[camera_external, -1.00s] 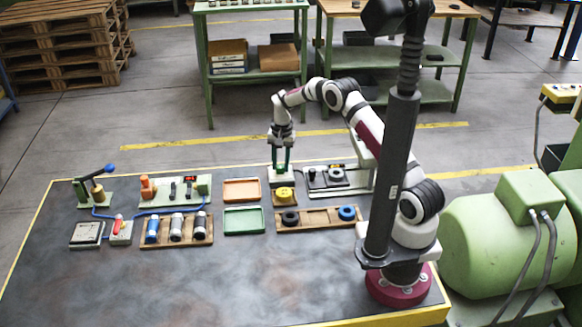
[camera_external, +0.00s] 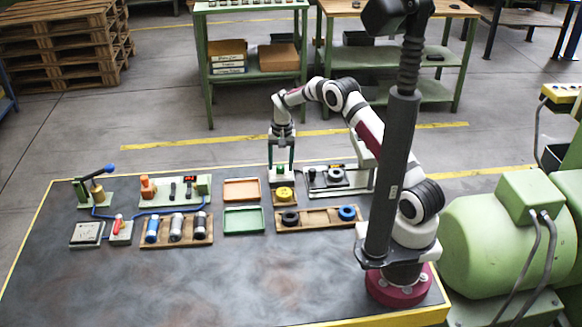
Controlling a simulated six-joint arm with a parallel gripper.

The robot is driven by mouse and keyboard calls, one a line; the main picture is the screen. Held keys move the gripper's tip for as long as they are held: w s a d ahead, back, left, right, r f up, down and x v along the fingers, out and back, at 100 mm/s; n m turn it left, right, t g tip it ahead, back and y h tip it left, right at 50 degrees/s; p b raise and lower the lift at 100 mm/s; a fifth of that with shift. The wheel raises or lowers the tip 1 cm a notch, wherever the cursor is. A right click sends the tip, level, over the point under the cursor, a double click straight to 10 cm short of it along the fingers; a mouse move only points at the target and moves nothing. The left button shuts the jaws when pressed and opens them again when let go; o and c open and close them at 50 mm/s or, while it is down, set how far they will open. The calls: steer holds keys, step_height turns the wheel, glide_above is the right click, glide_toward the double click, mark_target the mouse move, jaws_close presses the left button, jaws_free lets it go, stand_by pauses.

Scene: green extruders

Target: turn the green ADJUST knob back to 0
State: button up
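The green knob (camera_external: 281,169) sits on a small light box at the back of the bench. Its pointer and any 0 mark are too small to read. My gripper (camera_external: 281,176) points down over this box. Its two fingers are spread, one on each side of the green knob, with gaps visible between knob and fingers. The gripper is open and holds nothing. Whether the fingertips touch the box cannot be told.
A yellow round part (camera_external: 284,194) stands just in front of the box. A device with a dark dial (camera_external: 336,175) is close on the right. Orange (camera_external: 241,181) and green (camera_external: 262,219) trays lie left. A wooden rack (camera_external: 320,224) with rings is in front.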

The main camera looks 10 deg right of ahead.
mark_target(283, 166)
step_height(283, 166, up, 16)
steer(key=shift+d, duration=0.3)
steer(key=shift+s+f, duration=0.1)
stand_by(0.3)
steer(key=s+d+r+m, duration=0.1)
steer(key=s+d+r, duration=0.3)
steer(key=s+d, duration=0.4)
steer(key=s+d+r+m, duration=0.1)
steer(key=s+d+r, duration=0.3)
steer(key=s+d, duration=0.35)
steer(key=s+d+f, duration=0.2)
steer(key=s+d, duration=0.1)
steer(key=s, duration=0.5)
steer(key=s+d+f+m+y, duration=0.1)
steer(key=s+d+f, duration=0.1)
steer(key=s, duration=0.7)
steer(key=shift+s+d+f, duration=0.25)
steer(key=shift+d+f, duration=0.15)
steer(key=shift+f, duration=0.3)
